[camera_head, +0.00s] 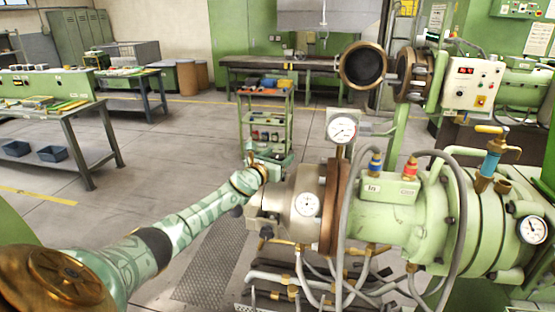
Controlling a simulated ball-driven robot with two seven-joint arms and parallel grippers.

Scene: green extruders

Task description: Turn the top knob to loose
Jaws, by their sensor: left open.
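The light green extruder (388,222) lies across the right half of the view, with a steel end section and a brown flange ring (329,208). On top of it are a blue cap (375,162) and a red cap (410,168). A blue valve (490,165) with a yellow handle (491,129) stands further right. I cannot tell which part is the top knob. My left arm reaches in from the lower left. My left gripper (262,156) is open beside the extruder's left end, small in view, and nothing shows between its fingers. My right gripper is not in view.
A dial gauge (342,130) rises above the flange, and grey hoses loop over the extruder. A green shelf cart (266,122) stands behind my left gripper. Pipes and a floor grating (208,262) lie below. A workbench (62,115) stands at left, with open floor between.

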